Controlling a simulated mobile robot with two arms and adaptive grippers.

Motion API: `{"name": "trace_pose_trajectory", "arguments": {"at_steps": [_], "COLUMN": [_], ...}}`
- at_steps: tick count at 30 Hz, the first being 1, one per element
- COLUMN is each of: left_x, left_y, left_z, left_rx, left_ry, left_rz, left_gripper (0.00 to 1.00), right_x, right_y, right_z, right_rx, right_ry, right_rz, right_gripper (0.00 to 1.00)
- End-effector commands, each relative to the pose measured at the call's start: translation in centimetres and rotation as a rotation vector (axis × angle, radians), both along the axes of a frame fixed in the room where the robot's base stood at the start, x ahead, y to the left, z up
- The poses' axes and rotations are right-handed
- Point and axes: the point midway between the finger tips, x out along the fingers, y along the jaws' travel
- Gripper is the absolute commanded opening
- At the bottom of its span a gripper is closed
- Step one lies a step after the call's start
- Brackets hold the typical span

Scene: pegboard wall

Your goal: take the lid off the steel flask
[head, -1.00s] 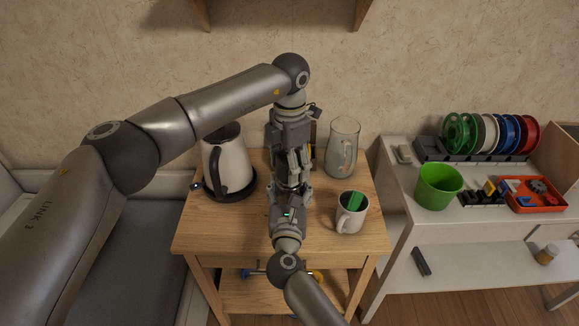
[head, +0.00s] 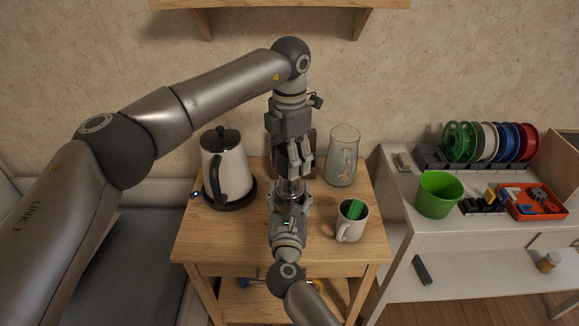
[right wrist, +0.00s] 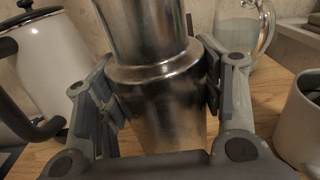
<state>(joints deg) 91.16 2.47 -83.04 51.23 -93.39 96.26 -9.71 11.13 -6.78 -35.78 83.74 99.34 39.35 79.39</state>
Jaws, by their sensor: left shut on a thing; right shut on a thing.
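The steel flask (right wrist: 160,105) stands upright in the right wrist view, with a shoulder below a narrower steel upper part. Its top is cut off there, and only a small piece of the flask (head: 291,187) shows between my grippers in the head view. My right gripper (head: 290,200) is shut on the flask body from the front, one finger on each side. My left gripper (head: 297,172) comes down from above and is shut on the lid, which its fingers hide. I cannot tell whether the lid touches the flask.
A white kettle (head: 226,165) stands left of the flask on the wooden table (head: 240,238). A glass jug (head: 342,158) is at the back right, and a white mug (head: 351,228) with a green thing inside is at the right. A wooden shelf (head: 285,5) hangs above.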

Motion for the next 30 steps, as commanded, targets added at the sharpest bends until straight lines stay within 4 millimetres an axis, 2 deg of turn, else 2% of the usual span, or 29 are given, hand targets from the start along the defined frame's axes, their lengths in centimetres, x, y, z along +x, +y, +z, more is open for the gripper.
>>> {"name": "trace_pose_trajectory", "arguments": {"at_steps": [8,9,14,25,30], "left_x": [0.0,0.0,0.0,0.0,0.0], "left_y": [0.0,0.0,0.0,0.0,0.0], "left_z": [0.6,0.6,0.6,0.6,0.6], "left_rx": [-0.001,-0.001,-0.001,0.000,0.000], "left_ry": [0.001,0.001,0.001,0.001,0.001], "left_rz": [-0.001,-0.001,-0.001,-0.001,-0.001], "left_gripper": [0.32,0.32,0.32,0.32,0.32], "right_x": [0.0,0.0,0.0,-0.1,-1.6], "right_y": [-0.1,-0.1,0.0,0.0,0.1], "right_z": [0.0,0.0,0.0,0.0,-0.1], "right_rx": [0.000,0.000,0.000,0.000,0.001], "right_ry": [0.000,0.000,0.000,0.000,0.002], "right_rz": [-0.001,-0.001,-0.001,0.000,0.001], "right_gripper": [0.00,0.67,0.87,0.87,0.87]}}
